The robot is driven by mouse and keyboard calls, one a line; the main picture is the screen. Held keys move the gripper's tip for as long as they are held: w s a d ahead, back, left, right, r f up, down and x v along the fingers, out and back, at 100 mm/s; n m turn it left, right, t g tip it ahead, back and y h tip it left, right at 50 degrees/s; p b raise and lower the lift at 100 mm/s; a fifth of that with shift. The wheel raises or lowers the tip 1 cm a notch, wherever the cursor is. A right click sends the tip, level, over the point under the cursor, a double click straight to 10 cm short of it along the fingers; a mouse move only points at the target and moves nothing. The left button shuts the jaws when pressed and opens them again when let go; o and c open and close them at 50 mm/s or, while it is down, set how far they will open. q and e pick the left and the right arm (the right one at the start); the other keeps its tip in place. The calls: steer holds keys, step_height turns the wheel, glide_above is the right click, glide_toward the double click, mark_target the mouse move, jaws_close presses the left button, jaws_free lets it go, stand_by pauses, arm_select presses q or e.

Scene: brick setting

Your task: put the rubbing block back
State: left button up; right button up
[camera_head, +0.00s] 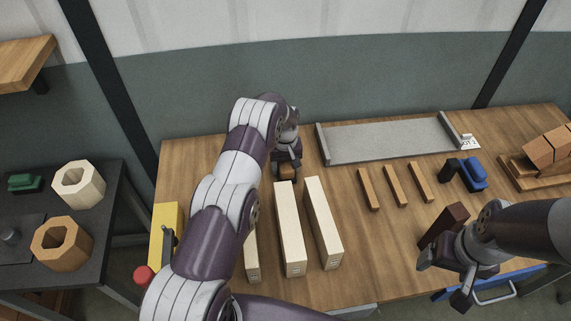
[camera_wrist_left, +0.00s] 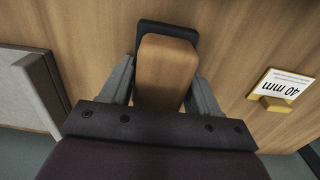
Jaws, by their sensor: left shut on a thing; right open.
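My left gripper (camera_head: 287,163) is shut on a small wooden block with a dark sole, which I take to be the rubbing block (camera_head: 286,173). In the left wrist view the block (camera_wrist_left: 166,68) sits between the two fingers, with its dark part showing beyond the wood. It is over or on the table near the far ends of the pale bars; I cannot tell whether it touches the table. My right gripper (camera_head: 445,277) is open near the front right edge, beside a dark brown block (camera_head: 442,224).
A long grey trough (camera_head: 390,141) lies at the back. Pale bars (camera_head: 290,235) and several thin wooden strips (camera_head: 396,186) lie across the table. A blue and black item (camera_head: 473,174) is at right. A "40 mm" card (camera_wrist_left: 283,88) shows in the wrist view.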

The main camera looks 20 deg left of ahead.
arm_select(q)
steer(key=shift+f, duration=0.15)
steer(key=o, duration=1.2)
